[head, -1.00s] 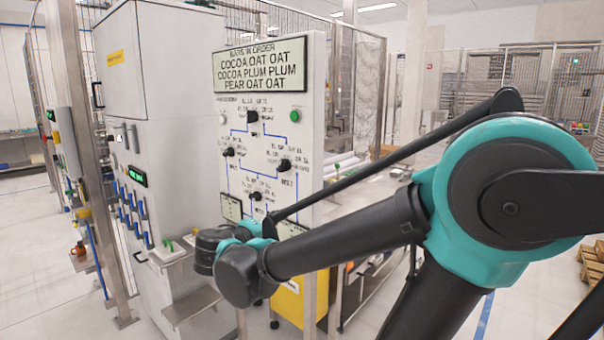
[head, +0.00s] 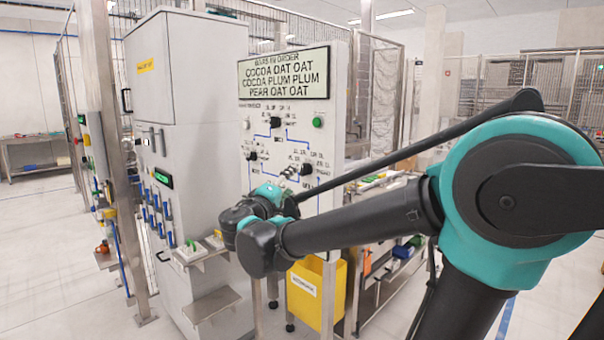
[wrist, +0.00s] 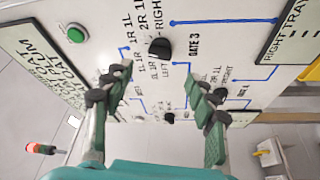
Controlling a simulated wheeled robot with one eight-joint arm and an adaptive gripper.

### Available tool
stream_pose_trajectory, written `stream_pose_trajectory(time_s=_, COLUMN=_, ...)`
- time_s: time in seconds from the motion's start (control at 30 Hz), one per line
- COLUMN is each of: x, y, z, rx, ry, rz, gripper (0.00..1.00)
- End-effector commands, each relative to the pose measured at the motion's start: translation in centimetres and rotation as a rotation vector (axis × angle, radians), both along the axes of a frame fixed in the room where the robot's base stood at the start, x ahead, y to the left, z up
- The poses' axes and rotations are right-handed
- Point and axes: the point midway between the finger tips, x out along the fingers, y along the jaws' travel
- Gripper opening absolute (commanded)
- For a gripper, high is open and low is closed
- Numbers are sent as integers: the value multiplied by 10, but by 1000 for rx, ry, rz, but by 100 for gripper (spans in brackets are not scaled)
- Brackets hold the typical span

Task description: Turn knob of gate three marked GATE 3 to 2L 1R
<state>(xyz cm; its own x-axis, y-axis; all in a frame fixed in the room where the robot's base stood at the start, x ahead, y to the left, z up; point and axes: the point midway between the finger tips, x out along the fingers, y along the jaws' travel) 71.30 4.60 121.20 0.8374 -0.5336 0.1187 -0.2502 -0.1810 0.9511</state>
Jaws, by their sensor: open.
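The GATE 3 knob (wrist: 159,48) is a dark round knob on the white panel, ringed by labels such as 2R 1L, RIGHT, LEFT and 2L 1R. In the head view it is the right-hand knob (head: 305,169). Its exact pointer setting is too small to tell. My gripper (wrist: 157,84) is open and empty in front of the panel. In the wrist view the knob shows just beyond the gap between the fingertips, apart from both. The head view largely hides the fingers behind my wrist.
Other dark knobs sit on the panel, one (wrist: 220,92) by the right finger. A green button (wrist: 76,34) and the RIGHT TRAY display (wrist: 292,38) flank the knob. A grey cabinet (head: 185,75) with shelves stands left; a yellow bin (head: 315,295) is below the panel.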

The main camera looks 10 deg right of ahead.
Motion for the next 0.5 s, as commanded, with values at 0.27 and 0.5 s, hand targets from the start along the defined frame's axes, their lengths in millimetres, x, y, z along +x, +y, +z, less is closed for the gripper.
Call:
stream_pose_trajectory(time_s=0.27, x=43, y=-28, z=6, rx=1, ry=0, rz=-4, gripper=57)
stream_pose_trajectory(time_s=0.5, x=70, y=-45, z=10, rx=1, ry=1, rz=-3, gripper=57)
